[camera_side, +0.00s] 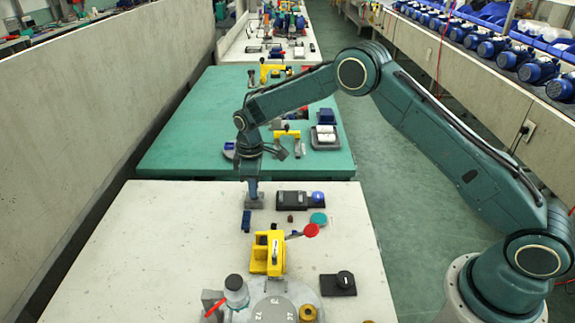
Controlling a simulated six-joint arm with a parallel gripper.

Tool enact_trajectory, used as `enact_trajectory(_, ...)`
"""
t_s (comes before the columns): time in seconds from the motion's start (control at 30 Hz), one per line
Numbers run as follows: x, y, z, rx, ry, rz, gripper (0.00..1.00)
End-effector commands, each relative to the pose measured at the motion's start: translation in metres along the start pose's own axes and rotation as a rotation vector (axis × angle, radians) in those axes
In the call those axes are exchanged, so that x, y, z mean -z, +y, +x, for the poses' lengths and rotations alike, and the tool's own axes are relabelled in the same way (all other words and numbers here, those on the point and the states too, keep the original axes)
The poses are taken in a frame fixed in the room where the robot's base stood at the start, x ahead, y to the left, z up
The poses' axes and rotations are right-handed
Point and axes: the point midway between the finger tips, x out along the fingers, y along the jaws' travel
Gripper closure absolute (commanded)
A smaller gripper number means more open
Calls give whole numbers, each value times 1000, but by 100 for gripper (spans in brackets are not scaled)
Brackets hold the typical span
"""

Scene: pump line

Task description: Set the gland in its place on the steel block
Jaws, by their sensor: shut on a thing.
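My gripper (252,190) points straight down at the far edge of the pale table, right over a small grey steel block (254,204). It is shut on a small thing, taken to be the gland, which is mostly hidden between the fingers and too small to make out. The fingertips are at or just above the top of the block. I cannot tell whether the held piece touches the block or sits in its place.
A dark tray with a blue knob (318,196) lies right of the block. A blue piece (246,221), a small brown piece (290,218) and a teal disc (318,219) lie nearer. A yellow fixture (267,252) stands in front. The table's left side is clear.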

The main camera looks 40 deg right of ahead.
Motion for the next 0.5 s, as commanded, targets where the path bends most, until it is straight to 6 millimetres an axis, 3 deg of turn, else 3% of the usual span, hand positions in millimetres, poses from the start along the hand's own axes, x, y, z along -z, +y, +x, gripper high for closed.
enact_trajectory(0.33, 0, 0, 0, 0, 0, 0, 98)
enact_trajectory(0.37, 0, 0, 0, 0, 0, 0, 78)
enact_trajectory(0.47, 0, 0, 0, 0, 1, 0, 58)
enact_trajectory(0.5, 0, 0, 0, 0, 0, 0, 56)
